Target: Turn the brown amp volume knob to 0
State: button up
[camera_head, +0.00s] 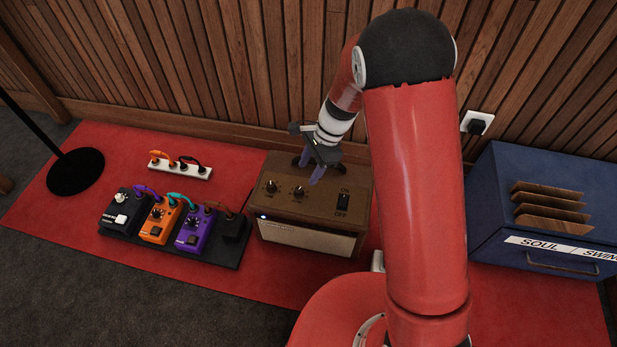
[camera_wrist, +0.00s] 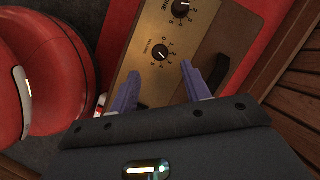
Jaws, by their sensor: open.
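The brown amp (camera_head: 278,212) stands on the red rug with two dark knobs and an ON/OFF switch (camera_head: 343,202) on its top panel. The volume knob (camera_wrist: 160,53) shows in the wrist view with its VOLUME label and number scale; it appears to be the right-hand knob (camera_head: 299,192) in the head view. Its exact setting is too small to read. My gripper (camera_wrist: 160,69) is open, with purple fingers on either side and slightly short of the volume knob in the wrist view. It also shows above the amp in the head view (camera_head: 309,172). No contact is visible.
A second knob (camera_wrist: 181,8) and a dark carrying handle (camera_wrist: 217,74) are close by on the amp's top. A pedalboard (camera_head: 175,245) with several pedals lies left of the amp. A blue crate (camera_head: 500,205) stands right; a wooden slat wall is behind.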

aim_at(299, 190)
jog(key=b+x, duration=0.1)
jog(key=x, duration=0.6)
jog(key=shift+s+a+f, duration=0.1)
jog(key=shift+f, duration=0.05)
jog(key=c, duration=1)
